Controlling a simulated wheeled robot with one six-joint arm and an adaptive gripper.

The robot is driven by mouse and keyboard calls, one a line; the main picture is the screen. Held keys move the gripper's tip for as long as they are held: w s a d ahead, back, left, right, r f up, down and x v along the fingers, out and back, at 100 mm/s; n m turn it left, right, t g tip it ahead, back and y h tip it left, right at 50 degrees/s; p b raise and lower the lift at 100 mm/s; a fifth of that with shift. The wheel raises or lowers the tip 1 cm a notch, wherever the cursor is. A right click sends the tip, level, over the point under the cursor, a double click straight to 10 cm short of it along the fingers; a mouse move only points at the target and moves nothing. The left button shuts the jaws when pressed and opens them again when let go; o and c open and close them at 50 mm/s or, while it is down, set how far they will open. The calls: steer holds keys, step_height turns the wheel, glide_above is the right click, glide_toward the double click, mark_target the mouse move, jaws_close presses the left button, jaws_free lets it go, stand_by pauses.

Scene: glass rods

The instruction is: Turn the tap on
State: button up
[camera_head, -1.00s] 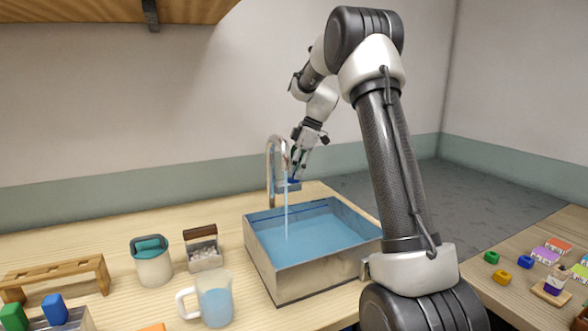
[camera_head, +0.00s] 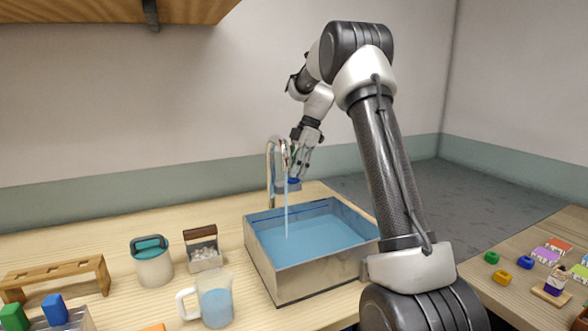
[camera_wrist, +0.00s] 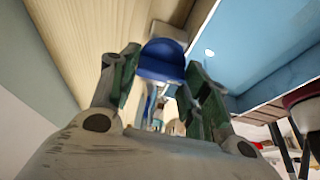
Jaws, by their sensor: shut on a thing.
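The tap (camera_head: 270,170) is a curved metal spout standing behind the sink (camera_head: 262,270). A blue stream of water (camera_head: 286,215) runs from it into the sink, which holds blue water. My gripper (camera_head: 296,176) is at the right of the spout, at the tap's blue handle (camera_head: 294,183). In the wrist view the blue handle (camera_wrist: 162,60) sits between the green-padded fingertips of my gripper (camera_wrist: 160,75), which is shut on it. The exact finger contact is partly hidden.
A measuring jug (camera_head: 214,300) with blue liquid stands left of the sink. A side table at the right holds small coloured blocks (camera_head: 491,257).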

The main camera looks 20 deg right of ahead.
steer(key=o, duration=1)
steer(key=v, duration=1.2)
